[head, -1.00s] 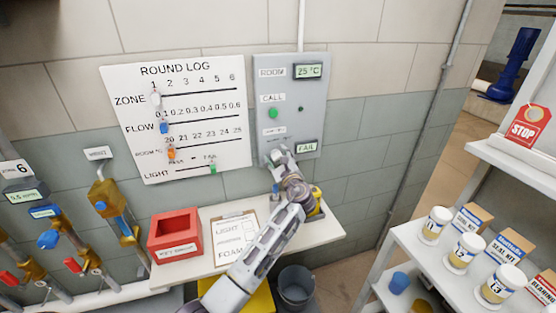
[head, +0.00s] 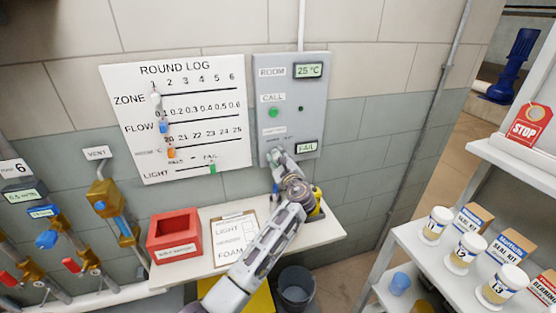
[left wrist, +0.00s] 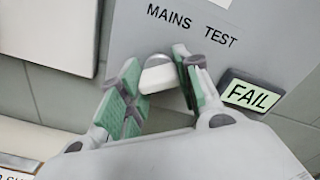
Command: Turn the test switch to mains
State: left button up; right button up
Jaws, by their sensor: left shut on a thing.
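The grey wall panel (head: 290,88) carries a room display, a green call button and, low down, the test switch. In the left wrist view the switch's pale knob (left wrist: 158,74) sits below the printed words MAINS on the left and TEST on the right. My left gripper (head: 276,157) is at the panel's lower left, its green-padded fingers (left wrist: 160,82) shut on the knob. I cannot tell which word the knob points to. The small display (left wrist: 250,95) beside it reads FAIL; it also shows in the head view (head: 306,147). My right gripper is not in view.
A round log board (head: 180,120) hangs left of the panel. Below, a shelf holds a red box (head: 174,236) and a clipboard (head: 235,240). Valves (head: 115,215) stand at the left. A white rack (head: 415,250) with jars is at the right.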

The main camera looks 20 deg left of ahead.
pick_arm(q)
jog(key=shift+f+n+b, duration=0.1)
jog(key=shift+n+b, duration=0.2)
jog(key=shift+n, duration=0.3)
jog(key=shift+n+b, duration=0.35)
jog(key=shift+n, duration=0.25)
jog(key=shift+n+b, duration=0.4)
jog(key=shift+n, duration=0.3)
jog(key=n+b, duration=0.4)
jog(key=n, duration=0.2)
jog(key=shift+b, duration=0.3)
jog(key=shift+n, duration=0.6)
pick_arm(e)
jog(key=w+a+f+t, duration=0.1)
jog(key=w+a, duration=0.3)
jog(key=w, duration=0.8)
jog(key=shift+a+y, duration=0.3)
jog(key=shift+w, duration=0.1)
pick_arm(q)
jog(key=o, duration=1)
jog(key=shift+r, duration=0.2)
